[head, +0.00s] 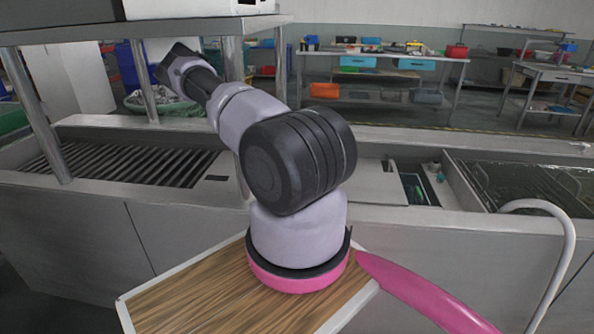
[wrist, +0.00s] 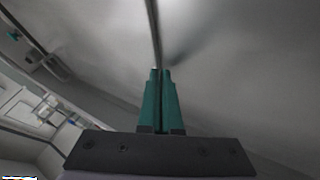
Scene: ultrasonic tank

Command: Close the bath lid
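My gripper (wrist: 160,72) shows in the wrist view with its two green fingers close together, a thin dark line between them. A narrow dark bar or edge (wrist: 152,28) runs from the top of that view to the fingertips. I cannot tell whether the tips touch it. Smooth grey surfaces lie on both sides. In the head view my arm hides the gripper. A flat grey panel (head: 366,182) with a small dark handle, possibly the bath lid, lies right of my arm. Beside it is an opening (head: 415,189) with green and dark items inside.
A sink with dark liquid (head: 525,182) is at the right, with a pale curved pipe (head: 560,250) before it. A ribbed drain area (head: 125,165) lies at the left under a metal shelf (head: 150,30). Workbenches (head: 380,65) stand far back.

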